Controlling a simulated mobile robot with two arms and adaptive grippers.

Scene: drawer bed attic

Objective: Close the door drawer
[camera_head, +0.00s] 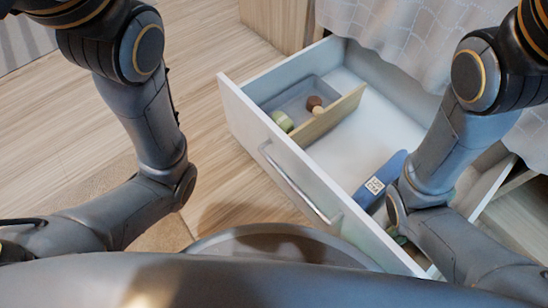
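The white drawer (238,112) stands pulled out from under the bed, in the middle and right of the head view. A silver bar handle (292,184) runs along its front panel. My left arm comes in from the left and bends back down toward the lower left edge; its gripper is out of frame. My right arm crosses over the drawer's right part and runs to the lower right; its gripper is also out of frame. The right arm hides the right end of the drawer. I cannot tell whether it touches the drawer.
The drawer holds a wooden divider (331,118), a brown mushroom-like piece (315,105), a green item (283,121) and a blue object with a white label (382,182). A grey patterned bedspread (415,35) hangs behind. The wooden floor (215,45) is clear left of the drawer.

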